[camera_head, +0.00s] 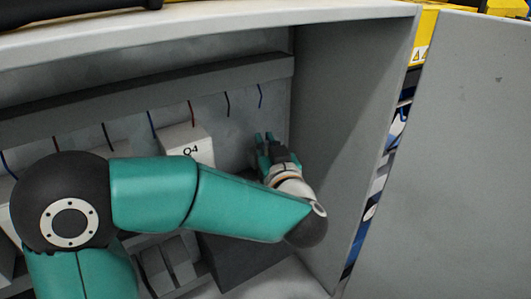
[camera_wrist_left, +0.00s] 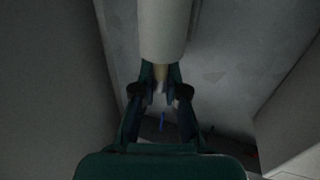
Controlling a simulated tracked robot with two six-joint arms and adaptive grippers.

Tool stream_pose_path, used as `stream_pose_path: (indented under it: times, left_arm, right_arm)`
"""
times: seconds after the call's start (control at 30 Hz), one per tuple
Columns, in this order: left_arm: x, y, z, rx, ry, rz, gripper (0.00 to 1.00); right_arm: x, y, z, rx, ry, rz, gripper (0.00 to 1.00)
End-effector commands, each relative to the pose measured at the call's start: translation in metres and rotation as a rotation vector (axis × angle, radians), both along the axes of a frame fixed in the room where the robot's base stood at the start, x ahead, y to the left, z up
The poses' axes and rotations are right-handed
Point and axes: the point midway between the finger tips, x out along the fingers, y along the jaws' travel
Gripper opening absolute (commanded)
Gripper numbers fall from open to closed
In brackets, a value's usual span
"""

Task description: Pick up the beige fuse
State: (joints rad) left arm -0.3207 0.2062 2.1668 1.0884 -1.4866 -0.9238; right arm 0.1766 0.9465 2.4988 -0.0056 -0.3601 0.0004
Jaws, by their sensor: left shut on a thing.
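My left gripper (camera_head: 265,139) is inside the grey cabinet, near its right wall, with its fingers pointing up and back. In the left wrist view my left gripper (camera_wrist_left: 160,82) is shut on a narrow beige piece, the beige fuse (camera_wrist_left: 160,73), between its fingers. A pale cylinder (camera_wrist_left: 164,30) right above the fingers hides part of the fingertips; I cannot tell whether it is joined to the fuse. The fuse cannot be made out in the head view. My right gripper is not in view.
The grey cabinet (camera_head: 345,130) encloses the left arm, with its open door (camera_head: 460,160) at the right. A white box marked Q4 (camera_head: 187,142) stands left of the gripper. Several short coloured wires hang from a grey rail (camera_head: 140,97) above.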

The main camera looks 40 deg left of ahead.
Motion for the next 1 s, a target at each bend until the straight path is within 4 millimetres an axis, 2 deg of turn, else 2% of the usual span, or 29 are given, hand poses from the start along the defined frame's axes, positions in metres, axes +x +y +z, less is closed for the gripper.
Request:
stream_pose_path:
  times: [0.13, 0.23, 0.5, 0.7, 1.0]
  left_arm:
    - [0.0, 0.0, 0.005, -0.001, -0.001, 0.0, 0.0]
    - [0.0, 0.0, 0.016, -0.001, -0.002, 0.0, 0.0]
    - [0.0, 0.0, 0.068, -0.002, -0.004, -0.001, 0.0]
    - [0.0, 0.0, 0.095, -0.001, -0.002, 0.0, 0.0]
    - [0.0, -0.001, 0.1, 0.0, 0.0, -0.001, 0.0]
  right_arm:
    - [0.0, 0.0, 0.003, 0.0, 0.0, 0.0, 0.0]
    - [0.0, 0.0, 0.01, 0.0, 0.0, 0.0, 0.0]
    - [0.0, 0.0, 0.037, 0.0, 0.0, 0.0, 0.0]
    - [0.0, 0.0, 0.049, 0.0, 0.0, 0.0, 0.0]
    - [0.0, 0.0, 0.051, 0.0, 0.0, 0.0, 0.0]
